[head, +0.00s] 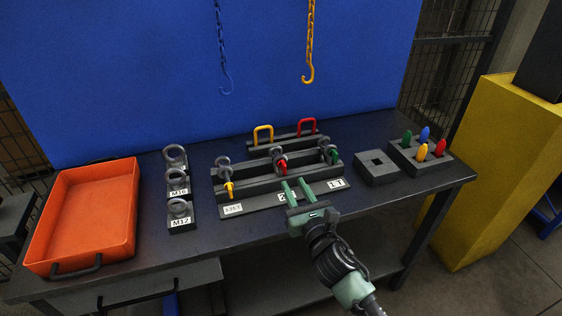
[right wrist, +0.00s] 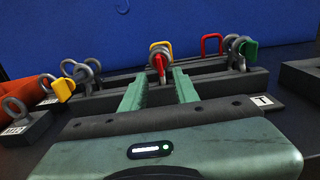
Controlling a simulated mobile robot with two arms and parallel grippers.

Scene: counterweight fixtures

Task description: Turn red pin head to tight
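The red pin head (head: 283,168) is on the middle shackle (head: 278,154) of a dark rack (head: 240,191), between a yellow pin head (head: 228,187) on the left and a green one (head: 334,155) on the right. My right gripper (head: 295,182) is in front of the rack, its two green fingers apart and empty, pointing toward the red pin head. In the right wrist view the red pin head (right wrist: 158,65) shows upright, beyond and between the fingertips (right wrist: 158,74). I cannot tell whether the fingers touch it. My left gripper is not in view.
An orange tray (head: 85,210) and a column of eye bolts (head: 178,184) stand left of the rack. A block with a square hole (head: 377,167) and a block with several coloured pegs (head: 421,158) stand right. Blue (head: 222,50) and yellow (head: 309,45) chain hooks hang behind.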

